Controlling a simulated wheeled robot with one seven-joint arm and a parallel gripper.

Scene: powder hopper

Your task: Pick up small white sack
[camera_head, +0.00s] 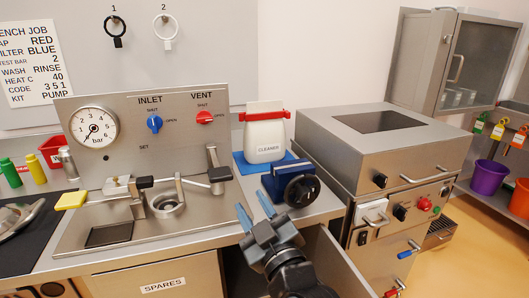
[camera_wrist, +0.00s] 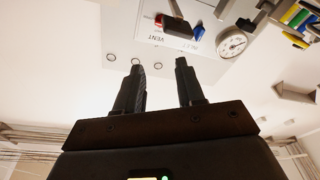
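A small white sack (camera_head: 265,138) with a red clip across its top and a label reading CLEANER stands upright on a blue mat (camera_head: 241,165) at the back of the bench. My gripper (camera_head: 251,200) is in front of the sack and apart from it, over the front part of the bench. Its two fingers are spread with nothing between them. The wrist view also shows the open fingers (camera_wrist: 158,66); the sack cannot be made out there.
A dark blue device with a black knob (camera_head: 290,184) stands between the sack and the bench front, right of my gripper. A steel panel with a gauge (camera_head: 94,128) and valves is at left. A steel cabinet (camera_head: 385,150) stands at right. An open drawer (camera_head: 325,262) is below.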

